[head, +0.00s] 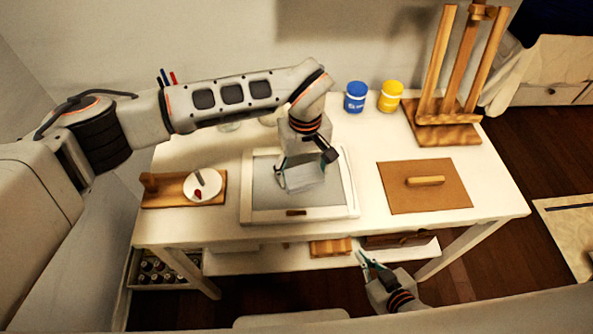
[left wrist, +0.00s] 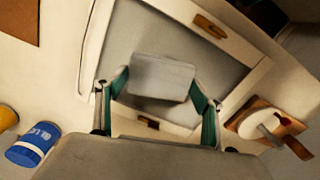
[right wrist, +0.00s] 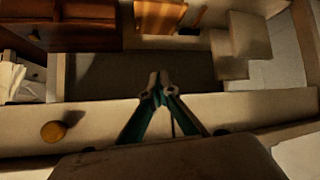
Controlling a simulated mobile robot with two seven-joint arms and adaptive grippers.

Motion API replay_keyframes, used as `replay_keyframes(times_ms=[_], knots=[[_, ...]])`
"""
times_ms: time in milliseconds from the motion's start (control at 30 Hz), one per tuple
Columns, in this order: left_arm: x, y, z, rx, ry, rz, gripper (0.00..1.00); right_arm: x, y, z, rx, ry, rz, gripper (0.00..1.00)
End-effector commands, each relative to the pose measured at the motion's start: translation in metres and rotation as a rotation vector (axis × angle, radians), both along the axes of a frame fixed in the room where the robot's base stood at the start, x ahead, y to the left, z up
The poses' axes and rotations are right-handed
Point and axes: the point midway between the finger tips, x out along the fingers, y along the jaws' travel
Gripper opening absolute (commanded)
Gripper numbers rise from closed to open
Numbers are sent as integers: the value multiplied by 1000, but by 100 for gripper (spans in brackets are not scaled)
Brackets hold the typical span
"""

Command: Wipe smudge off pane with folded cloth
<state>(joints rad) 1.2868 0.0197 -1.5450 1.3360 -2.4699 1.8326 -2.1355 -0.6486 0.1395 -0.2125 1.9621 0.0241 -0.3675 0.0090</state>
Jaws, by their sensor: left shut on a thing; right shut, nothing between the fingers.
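The pane (head: 262,195) is a grey sheet in a white frame lying flat on the white table. My left gripper (head: 302,165) is over it, shut on the folded cloth (head: 306,180), a light grey block. In the left wrist view the cloth (left wrist: 160,78) sits between the two green-lined fingers, over the pane (left wrist: 190,35). I cannot tell whether the cloth touches the pane. No smudge can be made out; the cloth and arm hide part of the pane.
A wooden board with a white dish (head: 202,186) stands left of the pane. A brown board with a handle (head: 424,186) lies to the right. A blue jar (head: 355,97), a yellow jar (head: 390,97) and a wooden easel (head: 445,130) stand at the back.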

Motion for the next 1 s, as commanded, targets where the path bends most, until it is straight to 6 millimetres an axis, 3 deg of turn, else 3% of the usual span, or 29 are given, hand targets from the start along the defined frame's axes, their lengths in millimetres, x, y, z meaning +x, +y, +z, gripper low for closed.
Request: replay_keyframes(times_ms=[200, 467, 1000], knots=[[0, -18, -4, 0, 1, -1, 50, -5, 0, -13, 0, 13, -1, 0], [0, -22, 1, 1, -1, 0, 50, -4, 0, -12, -1, 13, 0, 0], [1, 13, 0, 1, -2, 1, 50, 3, 0, 8, 0, -6, 0, 0]])
